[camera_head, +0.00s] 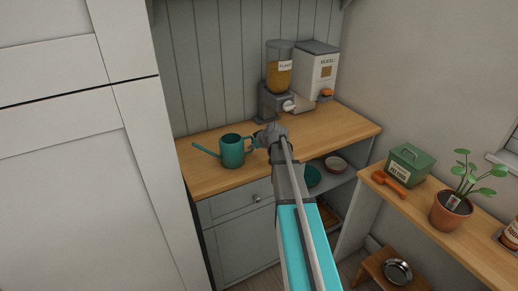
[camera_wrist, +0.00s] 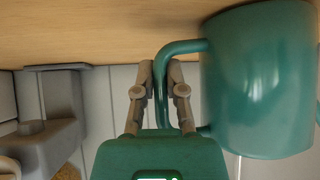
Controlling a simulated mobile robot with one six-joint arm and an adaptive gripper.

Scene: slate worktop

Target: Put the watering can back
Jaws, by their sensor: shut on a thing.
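The watering can (camera_head: 232,152) is teal, upright, with a long spout pointing left. It is at the wooden worktop (camera_head: 205,180); I cannot tell whether its base touches the wood. In the wrist view the can body (camera_wrist: 258,80) fills the right side, with its looped handle toward my gripper. My gripper (camera_head: 268,139) is to the right of the can in the head view. In the wrist view my gripper (camera_wrist: 160,82) is shut on the handle, one finger on each side of it.
A cereal dispenser (camera_head: 278,75) and a white muesli box (camera_head: 318,72) stand at the back right of the worktop. A tall white cupboard (camera_head: 80,150) borders the left. A right-hand shelf holds a green box (camera_head: 409,164), an orange scoop (camera_head: 391,182) and a potted plant (camera_head: 451,212).

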